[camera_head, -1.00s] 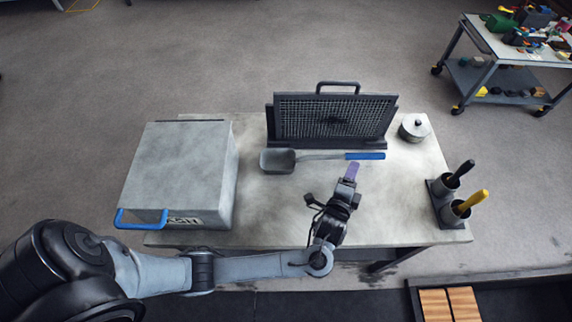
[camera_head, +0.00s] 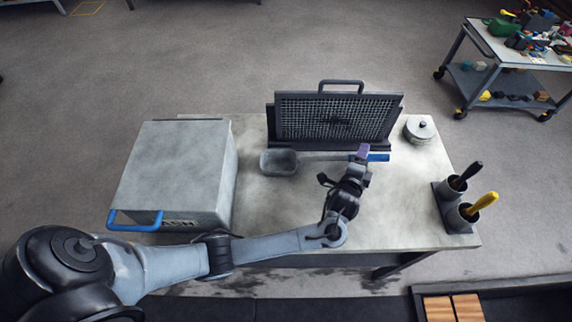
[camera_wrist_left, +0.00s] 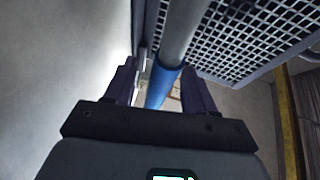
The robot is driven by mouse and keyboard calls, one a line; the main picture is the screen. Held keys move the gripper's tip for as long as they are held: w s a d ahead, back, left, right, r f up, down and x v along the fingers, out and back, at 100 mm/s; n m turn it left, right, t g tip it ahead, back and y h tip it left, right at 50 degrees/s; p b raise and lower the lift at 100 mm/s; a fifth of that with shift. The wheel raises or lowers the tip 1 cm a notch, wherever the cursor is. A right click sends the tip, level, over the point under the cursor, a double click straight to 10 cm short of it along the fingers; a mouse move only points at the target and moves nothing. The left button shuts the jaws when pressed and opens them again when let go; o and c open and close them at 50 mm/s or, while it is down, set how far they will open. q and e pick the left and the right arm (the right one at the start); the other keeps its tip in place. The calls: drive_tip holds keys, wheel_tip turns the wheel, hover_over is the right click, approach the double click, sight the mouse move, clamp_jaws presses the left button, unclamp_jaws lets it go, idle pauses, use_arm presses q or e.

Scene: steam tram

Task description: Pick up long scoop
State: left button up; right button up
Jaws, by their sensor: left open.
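The long scoop (camera_head: 279,162) lies on the grey table in front of the mesh screen, its grey pan to the left and its blue-ended handle (camera_head: 379,157) to the right. My left gripper (camera_head: 363,152) is open at the handle, near where the grey shaft meets the blue grip. In the left wrist view the blue grip (camera_wrist_left: 163,84) runs between the two open fingers of my left gripper (camera_wrist_left: 160,82). I cannot tell whether a finger touches it. My right gripper is not in view.
A mesh screen (camera_head: 335,117) with a top handle stands close behind the scoop. A grey box (camera_head: 178,165) with a blue handle is at the left. A lidded pot (camera_head: 420,130) and two cups with black and yellow handles (camera_head: 460,205) stand at the right.

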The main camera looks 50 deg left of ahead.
use_arm(q)
drive_tip(key=shift+c, duration=0.2)
clamp_jaws()
drive_tip(key=shift+r, duration=0.1)
